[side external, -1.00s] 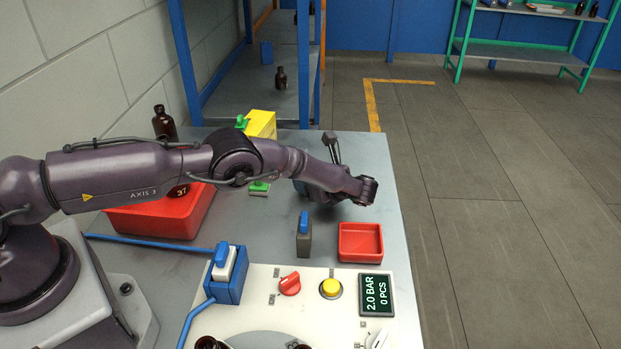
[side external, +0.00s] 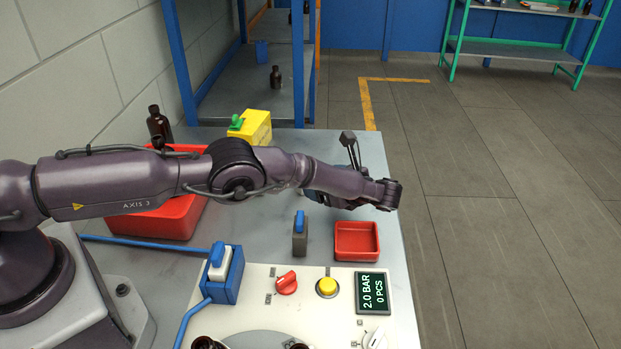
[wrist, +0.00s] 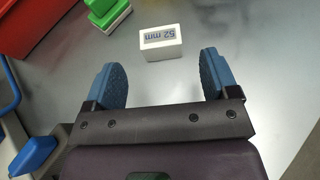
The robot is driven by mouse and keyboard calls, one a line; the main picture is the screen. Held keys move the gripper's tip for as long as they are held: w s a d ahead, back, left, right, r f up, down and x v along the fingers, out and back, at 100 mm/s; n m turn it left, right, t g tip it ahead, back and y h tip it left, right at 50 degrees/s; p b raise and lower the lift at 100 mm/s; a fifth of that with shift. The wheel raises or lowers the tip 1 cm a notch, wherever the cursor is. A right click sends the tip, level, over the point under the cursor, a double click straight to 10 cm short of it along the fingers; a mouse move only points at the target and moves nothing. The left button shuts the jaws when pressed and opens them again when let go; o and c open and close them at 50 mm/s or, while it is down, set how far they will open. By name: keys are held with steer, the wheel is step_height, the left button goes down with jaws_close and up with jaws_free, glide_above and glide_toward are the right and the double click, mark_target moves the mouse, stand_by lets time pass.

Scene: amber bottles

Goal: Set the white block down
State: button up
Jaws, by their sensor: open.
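The white block (wrist: 161,37), marked "52 mm", rests on the grey metal table in the wrist view. It sits just beyond my fingertips, roughly centred between them, and looks clear of both. My gripper (wrist: 161,62) is open, its two blue pads spread wide with bare table showing between them. In the side view my arm hides the white block, and only part of my gripper shows behind the wrist.
A red bin (wrist: 36,22) is further left. A grey block with a blue top (side external: 300,240), a red tray (side external: 356,240) and the control panel (side external: 256,290) stand in front of my arm.

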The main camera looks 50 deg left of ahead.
steer(key=v, duration=0.4)
steer(key=shift+d, duration=0.3)
steer(key=shift+d+r, duration=0.2)
steer(key=shift+d, duration=0.05)
steer(key=shift+r, duration=0.1)
steer(key=a+r+n+h, duration=0.3)
steer(key=r+n+h, duration=0.1)
steer(key=r, duration=1.1)
steer(key=s+a+r+n+h, duration=0.2)
steer(key=s+r, duration=0.1)
steer(key=r, duration=0.3)
steer(key=s+a+r+n+h, duration=0.1)
steer(key=s+r+n+h, duration=0.1)
steer(key=s+r+n, duration=0.3)
steer(key=s+r+n+t+h, duration=0.3)
steer(key=s+n+t+h, duration=0.2)
steer(key=s, duration=2.1)
steer(key=shift+d+n+t, duration=0.25)
steer(key=shift+n+t, duration=0.05)
steer(key=shift+n, duration=0.7)
